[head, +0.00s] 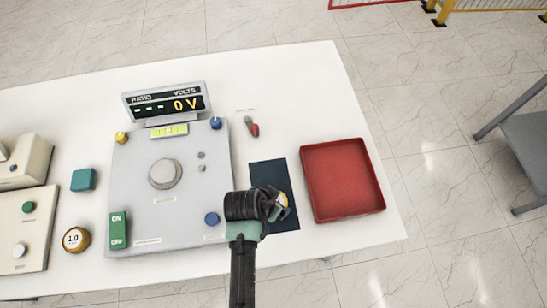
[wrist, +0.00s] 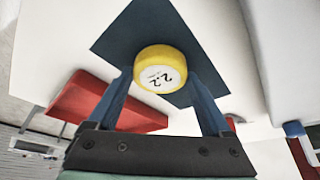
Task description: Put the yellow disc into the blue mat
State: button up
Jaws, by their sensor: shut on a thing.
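The yellow disc (wrist: 163,56), with a white face marked 2.2, sits between the two blue fingers of my gripper (wrist: 165,85) in the wrist view. My gripper is shut on it. In the head view my gripper (head: 278,204) is over the lower part of the dark blue mat (head: 267,173), and only a bit of the yellow disc (head: 284,199) shows. The mat (wrist: 122,38) is behind the disc in the wrist view. I cannot tell whether the disc touches the mat.
A red tray (head: 342,180) stands right of the mat. A grey ratio-meter panel (head: 190,215) stands left of it. A second yellow disc (head: 76,239), marked 1.0, and a teal block (head: 83,179) lie further left. A red-and-grey part (head: 253,128) lies above the mat.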

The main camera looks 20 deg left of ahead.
jog(key=shift+f, duration=0.15)
jog(key=o, duration=1.5)
jog(key=d+v, duration=0.1)
jog(key=v, duration=1.1)
jog(key=w+a+r+t+y, duration=0.2)
jog(key=w+r+t, duration=0.4)
jog(key=w+r, duration=1)
jog(key=w+d+r+n+t, duration=0.1)
jog(key=d+r+t, duration=0.15)
jog(key=r, duration=0.65)
jog(key=w+d+r+t, duration=0.1)
jog(key=w+r+t, duration=0.15)
jog(key=r, duration=0.65)
jog(key=s+d+r+t, duration=0.3)
jog(key=s+r+t, duration=0.1)
jog(key=r, duration=0.6)
jog(key=s+d+r+t, duration=0.3)
jog(key=s+r+t, duration=0.1)
jog(key=r, duration=0.6)
jog(key=s+d+r+n+t+h, duration=0.1)
jog(key=s+d+r+t, duration=0.2)
jog(key=r, duration=0.7)
jog(key=shift+s+d+t, duration=0.2)
jog(key=shift+s+t, duration=0.2)
jog(key=shift+h, duration=0.3)
